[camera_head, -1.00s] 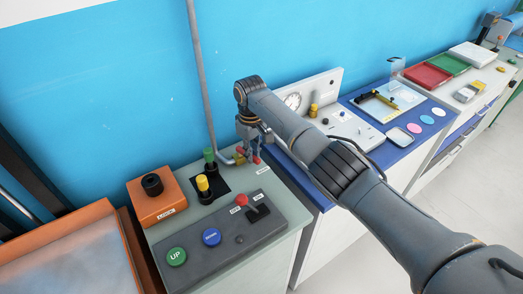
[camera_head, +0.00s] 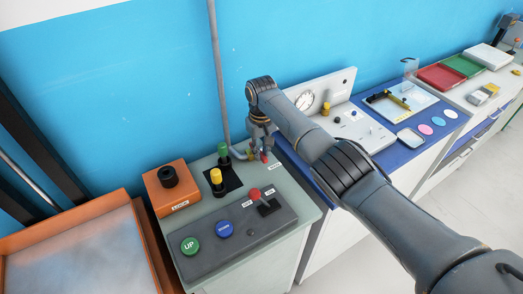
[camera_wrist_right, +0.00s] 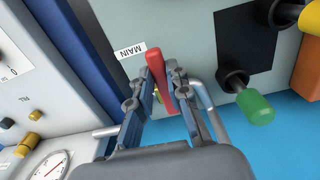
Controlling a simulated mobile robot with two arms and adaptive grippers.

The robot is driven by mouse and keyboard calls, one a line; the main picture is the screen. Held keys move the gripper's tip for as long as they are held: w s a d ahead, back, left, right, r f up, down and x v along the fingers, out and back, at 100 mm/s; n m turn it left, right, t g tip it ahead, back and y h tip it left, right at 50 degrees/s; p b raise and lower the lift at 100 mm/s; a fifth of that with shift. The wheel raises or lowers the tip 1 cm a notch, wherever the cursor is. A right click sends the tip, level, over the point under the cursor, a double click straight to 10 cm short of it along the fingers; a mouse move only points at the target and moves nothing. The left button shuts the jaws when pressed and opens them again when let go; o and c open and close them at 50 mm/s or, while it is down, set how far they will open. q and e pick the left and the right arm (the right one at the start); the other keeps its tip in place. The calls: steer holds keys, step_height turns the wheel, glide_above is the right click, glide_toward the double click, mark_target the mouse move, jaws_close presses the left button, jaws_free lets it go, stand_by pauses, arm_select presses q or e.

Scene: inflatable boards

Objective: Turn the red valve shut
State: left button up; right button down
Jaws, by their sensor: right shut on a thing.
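The red valve handle (camera_head: 264,157) is at the back right of the grey-green bench top, close to the grey pipe. My right gripper (camera_head: 259,150) reaches down over it, partly hiding it. In the right wrist view the handle (camera_wrist_right: 154,70) is a red lever between the two fingers of my right gripper (camera_wrist_right: 160,72), which is shut on it. A white label (camera_wrist_right: 129,51) lies beside the handle. The valve body is mostly hidden by the gripper. My left gripper is not in view.
Green (camera_head: 223,150) and yellow (camera_head: 216,176) knobs stand on a black plate to the left. An orange box (camera_head: 158,198) and a grey button panel (camera_head: 200,262) are nearer. A grey pipe (camera_head: 218,80) rises behind. A gauge panel (camera_head: 338,88) stands to the right.

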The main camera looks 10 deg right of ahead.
mark_target(261, 154)
steer(key=c, duration=1.3)
jaws_free()
steer(key=shift+w+a, duration=0.1)
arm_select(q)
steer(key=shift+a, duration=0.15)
arm_select(e)
steer(key=shift+r, duration=0.1)
step_height(261, 154, up, 12)
steer(key=shift+f, duration=0.1)
